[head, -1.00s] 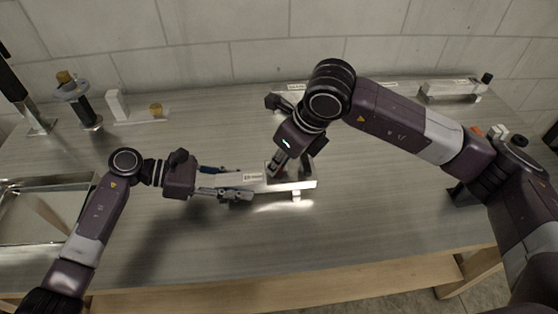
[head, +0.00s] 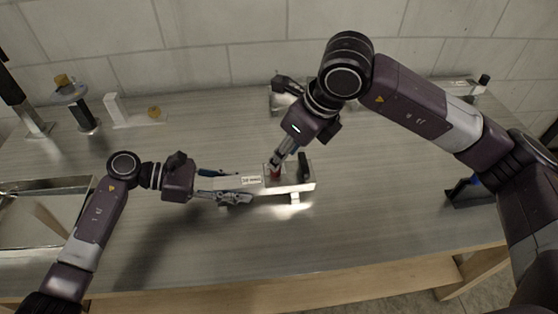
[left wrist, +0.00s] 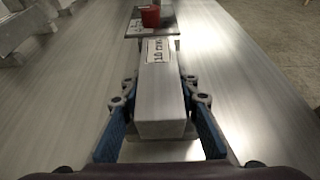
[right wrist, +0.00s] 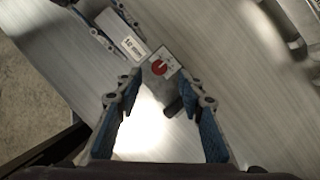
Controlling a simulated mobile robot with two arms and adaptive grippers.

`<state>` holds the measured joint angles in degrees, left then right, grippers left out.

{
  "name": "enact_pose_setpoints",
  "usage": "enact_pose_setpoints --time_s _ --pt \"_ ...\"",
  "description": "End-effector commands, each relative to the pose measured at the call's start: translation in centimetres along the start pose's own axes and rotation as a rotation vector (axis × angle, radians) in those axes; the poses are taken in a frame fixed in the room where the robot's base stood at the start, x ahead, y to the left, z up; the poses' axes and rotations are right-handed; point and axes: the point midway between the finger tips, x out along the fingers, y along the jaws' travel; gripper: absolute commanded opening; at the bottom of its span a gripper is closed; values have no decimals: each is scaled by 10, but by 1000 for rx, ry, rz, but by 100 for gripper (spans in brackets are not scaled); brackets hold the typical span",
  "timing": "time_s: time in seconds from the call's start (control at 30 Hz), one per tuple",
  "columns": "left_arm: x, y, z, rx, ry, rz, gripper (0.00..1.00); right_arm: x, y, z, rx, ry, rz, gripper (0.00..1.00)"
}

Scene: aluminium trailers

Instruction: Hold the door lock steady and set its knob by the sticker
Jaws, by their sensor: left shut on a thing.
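The door lock (head: 240,183) is a pale metal bar with a lettered sticker (left wrist: 160,50), lying over the grey table. Its right end has a square plate with a red knob (right wrist: 158,68) and a black handle (head: 304,167). The knob's pale mark shows in the right wrist view. My left gripper (head: 228,184) is shut on the bar's left end, one blue pad on each side. My right gripper (right wrist: 162,78) is open and points down at the knob, its fingertips close around it in the picture. I cannot tell whether they touch it. The sticker's wording is too small to read surely.
A metal tray or sink (head: 40,215) is at the left. A dark post with a gold top (head: 78,95) and a white bracket (head: 120,110) stand at the back left. Another metal piece (head: 455,88) lies at the back right. The front table is clear.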

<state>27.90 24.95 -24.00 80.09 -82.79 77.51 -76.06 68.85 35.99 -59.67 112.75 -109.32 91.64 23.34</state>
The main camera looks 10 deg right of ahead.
Motion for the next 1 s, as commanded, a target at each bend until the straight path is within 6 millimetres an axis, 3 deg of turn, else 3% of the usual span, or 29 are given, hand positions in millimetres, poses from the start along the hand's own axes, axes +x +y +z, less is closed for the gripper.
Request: enact_pose_setpoints --time_s 0.1,0.3,0.8,0.83,1.0 --pt "0 0 0 -1 1 0 0 -27 -1 1 0 -4 -2 36" --pt "0 0 0 0 1 0 0 -56 -1 0 1 -2 -2 36" --pt "0 0 0 1 0 1 0 -65 0 0 1 0 0 36" --pt "0 0 0 1 0 1 31 -65 0 0 1 0 0 36" --pt "0 0 0 1 0 1 49 -65 0 0 1 0 0 36"
